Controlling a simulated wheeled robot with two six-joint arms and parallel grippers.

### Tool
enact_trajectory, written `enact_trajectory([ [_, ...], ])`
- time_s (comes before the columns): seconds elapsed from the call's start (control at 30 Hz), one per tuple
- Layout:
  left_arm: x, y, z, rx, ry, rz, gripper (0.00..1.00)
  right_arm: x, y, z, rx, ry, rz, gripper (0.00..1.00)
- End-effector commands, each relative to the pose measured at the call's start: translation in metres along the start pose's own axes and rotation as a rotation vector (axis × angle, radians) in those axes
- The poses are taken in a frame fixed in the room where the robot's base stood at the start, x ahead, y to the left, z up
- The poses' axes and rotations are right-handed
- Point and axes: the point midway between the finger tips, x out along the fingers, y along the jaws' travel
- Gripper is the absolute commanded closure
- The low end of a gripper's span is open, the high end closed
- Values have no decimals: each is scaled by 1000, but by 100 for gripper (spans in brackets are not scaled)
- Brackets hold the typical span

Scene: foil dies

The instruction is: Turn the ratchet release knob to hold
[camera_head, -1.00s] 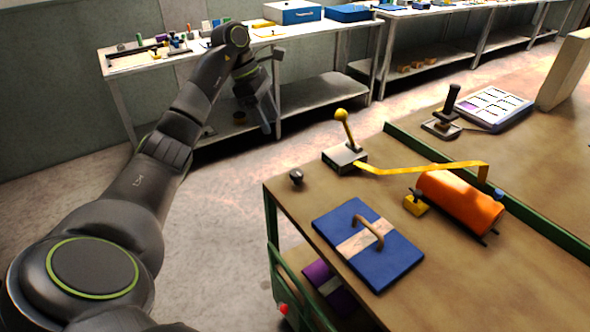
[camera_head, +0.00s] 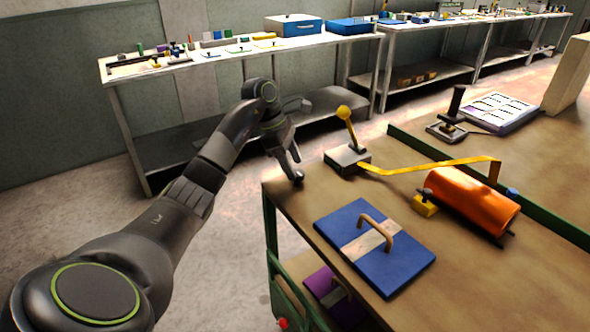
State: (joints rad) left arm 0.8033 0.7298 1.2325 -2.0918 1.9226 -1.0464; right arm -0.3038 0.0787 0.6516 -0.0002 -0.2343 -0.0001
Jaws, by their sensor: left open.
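A small black knob (camera_head: 297,179) stands at the near left corner of the brown bench; its upper part is partly hidden by my left gripper. My left gripper (camera_head: 296,135) is open and empty, its lower finger just above or against the knob; I cannot tell if they touch. A grey box (camera_head: 347,161) with a yellow-balled lever (camera_head: 345,116) stands right of the knob. A yellow strap (camera_head: 430,165) runs from it to an orange roller (camera_head: 472,200) with a yellow block (camera_head: 424,205) and a small blue knob (camera_head: 512,192). My right gripper is out of view.
A blue panel with a tan handle (camera_head: 335,215) lies on the front of the brown bench (camera_head: 460,270). A joystick (camera_head: 452,110) and a white-celled tray (camera_head: 500,110) stand beyond a green rail (camera_head: 410,143). White tables (camera_head: 150,70) line the back wall.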

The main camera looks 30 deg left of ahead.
Motion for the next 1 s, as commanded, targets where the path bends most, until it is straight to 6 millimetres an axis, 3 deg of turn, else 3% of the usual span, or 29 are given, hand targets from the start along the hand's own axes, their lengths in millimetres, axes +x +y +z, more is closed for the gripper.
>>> enact_trajectory([
  [0.2,19,0,0,-1,0,0,43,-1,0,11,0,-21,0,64],
  [0.5,22,0,0,-1,0,1,43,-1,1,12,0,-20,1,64],
  [0.83,21,0,0,-1,0,1,85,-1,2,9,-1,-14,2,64],
  [1.0,21,0,0,-6,0,4,87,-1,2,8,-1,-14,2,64],
])
